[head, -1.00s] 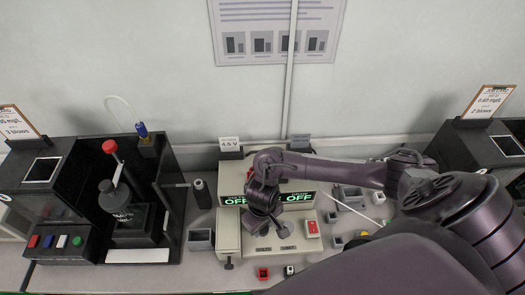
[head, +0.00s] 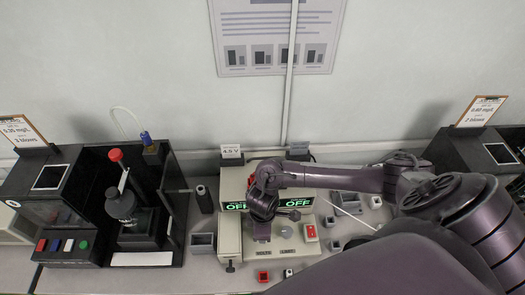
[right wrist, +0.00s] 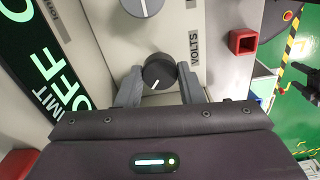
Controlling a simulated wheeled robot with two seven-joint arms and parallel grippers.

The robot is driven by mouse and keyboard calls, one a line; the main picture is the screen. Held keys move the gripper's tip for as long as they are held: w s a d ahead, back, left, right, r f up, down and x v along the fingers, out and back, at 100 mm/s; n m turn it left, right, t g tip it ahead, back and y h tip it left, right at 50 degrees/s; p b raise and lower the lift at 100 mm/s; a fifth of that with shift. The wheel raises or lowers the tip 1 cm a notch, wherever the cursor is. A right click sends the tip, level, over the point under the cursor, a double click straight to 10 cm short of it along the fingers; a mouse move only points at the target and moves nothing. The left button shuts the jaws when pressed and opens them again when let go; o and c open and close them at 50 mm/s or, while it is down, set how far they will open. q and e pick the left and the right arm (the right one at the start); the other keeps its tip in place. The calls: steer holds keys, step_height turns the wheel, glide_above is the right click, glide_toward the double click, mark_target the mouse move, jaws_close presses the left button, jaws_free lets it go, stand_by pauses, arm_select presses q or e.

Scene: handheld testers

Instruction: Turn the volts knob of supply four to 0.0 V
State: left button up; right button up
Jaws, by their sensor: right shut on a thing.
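The power supply (head: 230,243) stands in the middle of the bench in the head view, with green OFF displays (head: 298,203) and a 4.5 V card (head: 231,150) on top. My right gripper (head: 263,235) reaches down over its VOLTS position, hiding that knob in the head view. In the right wrist view the dark volts knob (right wrist: 159,71), with a white pointer line, sits between the fingers of my right gripper (right wrist: 160,88), which are shut on it. The VOLTS label (right wrist: 194,48) is beside it. A number on the supply marking it as four is not readable.
A grey limit knob (head: 286,230) and a red switch (head: 310,232) are close to my gripper. Black testers flank the supply, one with a red-topped lever (head: 115,155). Small grey bins (head: 203,241) and a red cube-like box (head: 263,276) lie around it.

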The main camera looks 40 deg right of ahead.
steer(key=n, duration=0.2)
steer(key=shift+n, duration=0.4)
steer(key=n, duration=0.3)
steer(key=shift+w+n, duration=0.1)
steer(key=shift+n, duration=0.2)
steer(key=n+b, duration=0.1)
steer(key=n, duration=0.1)
steer(key=shift+n, duration=0.4)
steer(key=n+b, duration=0.1)
steer(key=n, duration=0.2)
steer(key=shift+n, duration=0.3)
steer(key=n+b, duration=0.2)
steer(key=n, duration=0.1)
steer(key=shift+n, duration=0.3)
steer(key=n+b, duration=0.2)
steer(key=shift+f+n, duration=0.1)
steer(key=shift+n, duration=0.3)
steer(key=n+b, duration=0.2)
steer(key=n, duration=0.1)
steer(key=shift+r+n+b, duration=0.2)
steer(key=shift+n+b, duration=1.05)
steer(key=shift+n, duration=0.55)
